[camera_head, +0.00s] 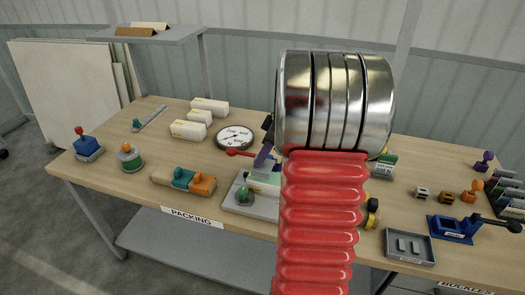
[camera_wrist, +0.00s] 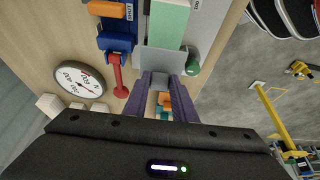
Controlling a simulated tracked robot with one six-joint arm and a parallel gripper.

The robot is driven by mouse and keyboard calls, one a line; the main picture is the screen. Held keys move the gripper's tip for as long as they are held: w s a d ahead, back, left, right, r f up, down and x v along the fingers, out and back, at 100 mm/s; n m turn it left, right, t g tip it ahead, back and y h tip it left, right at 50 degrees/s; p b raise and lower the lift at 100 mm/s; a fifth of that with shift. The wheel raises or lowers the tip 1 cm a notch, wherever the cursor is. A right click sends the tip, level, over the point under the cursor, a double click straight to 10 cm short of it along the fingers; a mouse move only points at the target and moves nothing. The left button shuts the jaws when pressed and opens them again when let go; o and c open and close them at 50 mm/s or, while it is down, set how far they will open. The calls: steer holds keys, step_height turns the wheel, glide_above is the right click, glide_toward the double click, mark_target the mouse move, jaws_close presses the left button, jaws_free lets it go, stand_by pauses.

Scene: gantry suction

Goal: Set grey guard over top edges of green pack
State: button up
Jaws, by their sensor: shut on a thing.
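My gripper (camera_wrist: 165,78) has two purple fingers shut on the grey guard (camera_wrist: 160,61), a pale angled piece at the fingertips in the wrist view. The light green pack (camera_wrist: 169,18) lies just beyond the guard, on a grey fixture plate (camera_wrist: 207,28). The guard appears close to the pack's near end; I cannot tell whether they touch. In the head view my gripper (camera_head: 264,156) is over the fixture plate (camera_head: 231,202), partly behind my red bellows arm and metal rings, which hide much of the pack and guard.
A red-handled lever (camera_wrist: 119,78) on a blue clamp (camera_wrist: 117,42) stands beside the pack. A green knob (camera_head: 243,196) is at the plate's front. A round gauge (camera_head: 235,137), white boxes (camera_head: 188,130) and an orange-teal block (camera_head: 184,180) lie to the left. A grey tray (camera_head: 409,246) is at right.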

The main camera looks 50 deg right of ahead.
mark_target(263, 165)
steer(key=shift+f, duration=0.6)
steer(key=shift+f, duration=1.55)
stand_by(1.6)
steer(key=o, duration=1.1)
steer(key=v, duration=1.3)
steer(key=shift+s+r, duration=0.2)
steer(key=shift+r, duration=0.1)
steer(key=shift+d, duration=0.15)
